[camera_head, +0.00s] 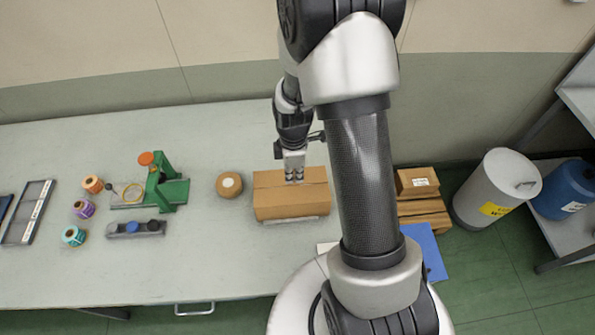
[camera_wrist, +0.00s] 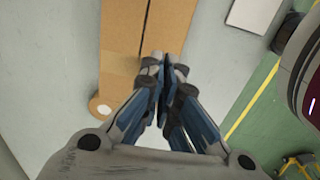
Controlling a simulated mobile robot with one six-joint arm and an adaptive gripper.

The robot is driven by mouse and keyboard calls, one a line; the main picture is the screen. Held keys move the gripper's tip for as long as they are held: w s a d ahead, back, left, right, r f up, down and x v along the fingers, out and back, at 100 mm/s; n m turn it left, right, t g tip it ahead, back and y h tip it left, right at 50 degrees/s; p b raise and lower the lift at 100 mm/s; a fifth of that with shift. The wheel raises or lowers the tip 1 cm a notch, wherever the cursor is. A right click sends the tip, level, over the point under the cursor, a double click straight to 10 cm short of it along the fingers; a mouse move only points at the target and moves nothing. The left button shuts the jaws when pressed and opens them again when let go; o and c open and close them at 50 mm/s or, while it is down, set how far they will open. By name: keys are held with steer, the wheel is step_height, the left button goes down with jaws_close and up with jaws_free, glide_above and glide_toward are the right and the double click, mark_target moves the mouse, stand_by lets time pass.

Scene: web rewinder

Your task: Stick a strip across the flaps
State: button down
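A brown cardboard box (camera_head: 291,203) lies on the grey table below my arm. Its top flaps are closed, with a seam (camera_wrist: 145,25) between them in the wrist view. No strip shows across the seam in the parts I can see. My gripper (camera_head: 293,178) points down over the top of the box, near the seam. In the wrist view its fingers (camera_wrist: 165,68) are together, and I see nothing between them. Whether the tips touch the box I cannot tell. A tan roll with a white core (camera_head: 229,184) lies left of the box, and it also shows in the wrist view (camera_wrist: 100,108).
A green rewinder (camera_head: 170,192) with an orange knob stands on the left of the table. Small orange (camera_head: 93,184), purple (camera_head: 83,208) and teal (camera_head: 73,236) rolls lie beside it. Cartons (camera_head: 418,182) and a grey drum (camera_head: 497,190) stand at right. The front of the table is clear.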

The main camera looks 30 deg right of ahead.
mark_target(295, 195)
steer(key=shift+s+f+b, duration=0.15)
steer(key=shift+f+b, duration=1.05)
steer(key=shift+f, duration=0.4)
steer(key=shift+s+f+b, duration=0.1)
steer(key=shift+f+b, duration=1.05)
steer(key=shift+f, duration=0.45)
steer(key=shift+f, duration=0.35)
steer(key=c, duration=2.3)
jaws_free()
steer(key=o, duration=1.9)
steer(key=shift+r, duration=0.1)
step_height(295, 195, up, 7)
steer(key=p, duration=0.4)
steer(key=shift+p, duration=0.3)
